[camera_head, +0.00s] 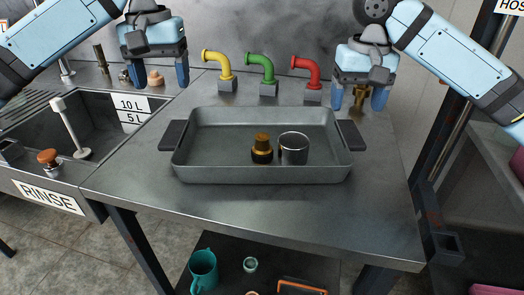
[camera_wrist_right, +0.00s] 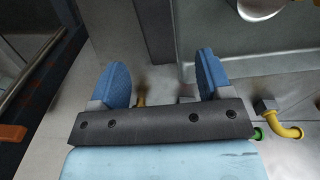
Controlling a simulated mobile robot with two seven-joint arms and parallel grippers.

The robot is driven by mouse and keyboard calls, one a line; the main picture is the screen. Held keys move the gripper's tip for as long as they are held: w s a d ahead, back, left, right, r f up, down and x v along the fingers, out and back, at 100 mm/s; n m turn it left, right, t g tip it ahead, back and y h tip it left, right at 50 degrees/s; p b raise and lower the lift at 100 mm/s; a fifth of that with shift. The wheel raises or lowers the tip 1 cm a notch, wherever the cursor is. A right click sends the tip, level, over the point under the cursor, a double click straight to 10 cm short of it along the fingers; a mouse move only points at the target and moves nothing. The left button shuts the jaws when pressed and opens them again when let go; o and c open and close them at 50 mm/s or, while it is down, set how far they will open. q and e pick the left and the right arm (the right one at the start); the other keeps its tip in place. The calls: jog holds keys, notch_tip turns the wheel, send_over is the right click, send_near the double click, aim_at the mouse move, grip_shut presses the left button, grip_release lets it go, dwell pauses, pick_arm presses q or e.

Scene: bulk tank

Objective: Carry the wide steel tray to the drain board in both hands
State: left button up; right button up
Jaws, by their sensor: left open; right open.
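The wide steel tray (camera_head: 262,175) rests flat on the steel table, with a dark handle at each end. Inside it are a black and brass fitting (camera_head: 262,148) and a steel cup (camera_head: 294,148). My left gripper (camera_head: 155,76) is open and empty, above and behind the left handle (camera_head: 173,135). My right gripper (camera_head: 359,98) is open and empty, above and behind the right handle (camera_head: 350,135). In the right wrist view, the open fingers (camera_wrist_right: 163,72) have nothing between them, and the tray's side (camera_wrist_right: 270,66) is beyond them. A grooved surface (camera_head: 22,106), perhaps the drain board, is at far left.
Yellow (camera_head: 220,64), green (camera_head: 264,66) and red (camera_head: 308,70) pipe elbows stand behind the tray. A rinse sink (camera_head: 95,125) with a brush (camera_head: 68,125) lies left. Below, a shelf holds a teal jug (camera_head: 203,270). The table front is clear.

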jog(key=shift+r, duration=2.2)
